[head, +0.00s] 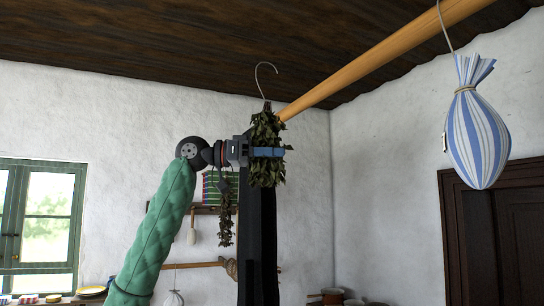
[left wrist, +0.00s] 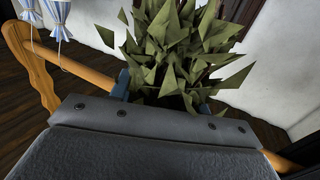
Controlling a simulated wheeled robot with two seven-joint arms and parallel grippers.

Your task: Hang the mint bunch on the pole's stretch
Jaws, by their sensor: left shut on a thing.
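The mint bunch (head: 265,135) is a bundle of dark green leaves, upright, with a thin wire hook (head: 265,72) rising from its top. My left gripper (head: 268,152) is shut on the bunch, its blue fingers across the leaves. In the left wrist view the leaves (left wrist: 185,45) fan out beyond the blue fingers. The wooden pole (head: 385,59) slants from the upper right down to just beside the bunch's top, where the bunch hides its end. The hook stands left of the pole in the picture, apart from it. The pole also shows in the left wrist view (left wrist: 85,68). My right gripper is not in view.
A blue-and-white striped bag (head: 478,135) hangs from the pole at right. Behind the gripper, a darker dried bunch (head: 226,218) hangs near a wall shelf (head: 203,210). A window (head: 45,220) is at left, a dark door (head: 500,235) at right. Open air lies between bunch and bag.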

